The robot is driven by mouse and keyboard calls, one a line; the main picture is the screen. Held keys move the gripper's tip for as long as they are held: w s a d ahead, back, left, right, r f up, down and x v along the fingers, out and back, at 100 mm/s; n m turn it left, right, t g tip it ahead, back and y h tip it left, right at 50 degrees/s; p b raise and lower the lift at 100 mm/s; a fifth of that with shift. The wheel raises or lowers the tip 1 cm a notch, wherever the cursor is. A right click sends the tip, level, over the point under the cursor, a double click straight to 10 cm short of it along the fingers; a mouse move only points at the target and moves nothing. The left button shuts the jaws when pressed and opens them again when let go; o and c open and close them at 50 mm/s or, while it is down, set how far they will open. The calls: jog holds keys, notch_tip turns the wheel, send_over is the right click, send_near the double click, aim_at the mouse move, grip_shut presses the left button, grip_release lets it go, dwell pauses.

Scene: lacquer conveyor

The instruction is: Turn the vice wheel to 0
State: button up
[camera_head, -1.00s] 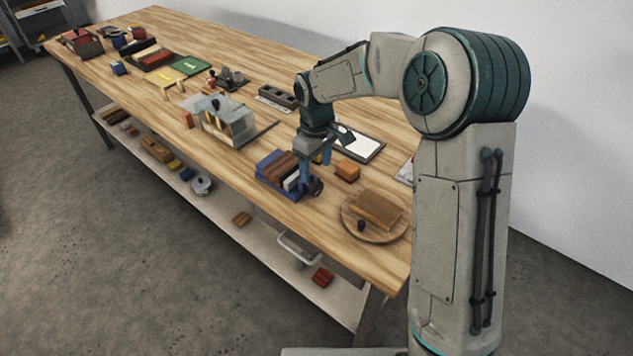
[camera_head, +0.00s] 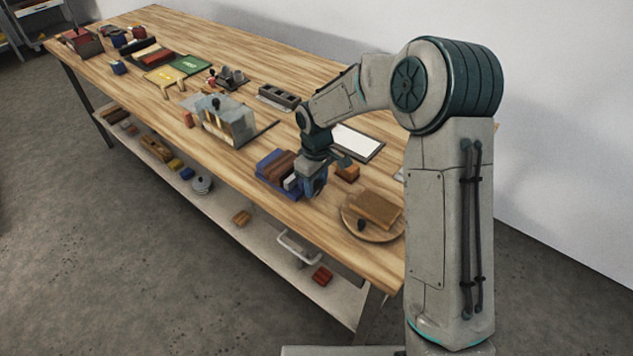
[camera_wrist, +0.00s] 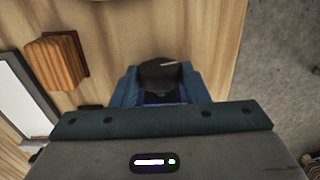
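The vice (camera_head: 271,181) stands near the front edge of the bench, with blue and brown blocks and a pale piece. My gripper (camera_head: 314,190) is lowered at the right end of the vice and hides the wheel in the head view. In the wrist view, the dark vice wheel (camera_wrist: 160,76) with a thin pale mark lies between the two blue fingers of my gripper (camera_wrist: 160,92). No clear gap shows between fingers and wheel, but I cannot tell if they grip it. I cannot read any number on the wheel.
An orange-brown block (camera_head: 347,172) and a white framed panel (camera_head: 357,142) lie behind. A glassy box (camera_head: 222,122) stands left. Bare wood lies between the vice and that box.

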jog(key=shift+a+f+b, duration=0.1)
jog(key=shift+f+b, duration=0.05)
jog(key=shift+b, duration=0.65)
jog(key=b, duration=0.1)
jog(key=t+h+b, duration=0.1)
jog(key=b, duration=0.1)
jog(key=shift+s+a+f+t+b, duration=0.15)
jog(key=shift+f+t+b, duration=0.05)
jog(key=shift+t+b, duration=0.1)
jog(key=t+h+b, duration=0.1)
jog(key=b, duration=0.3)
jog(key=t+h+b, duration=0.1)
jog(key=b, duration=0.3)
jog(key=shift+s+a+f+t, duration=0.15)
jog(key=shift+s+f+t, duration=0.1)
jog(key=shift+t, duration=0.15)
jog(key=t+h+b, duration=0.1)
jog(key=b, duration=0.4)
jog(key=shift+s+a+t+h+b, duration=0.1)
jog(key=shift+t+h+b, duration=0.2)
jog(key=t+h+b, duration=0.1)
jog(key=b, duration=0.2)
jog(key=shift+s+r, duration=0.1)
jog(key=shift+r, duration=0.05)
jog(key=shift+r+t+b, duration=0.15)
jog(key=shift+t+b, duration=0.15)
jog(key=shift+b, duration=0.05)
jog(key=o, duration=1)
jog(key=shift+c, duration=0.2)
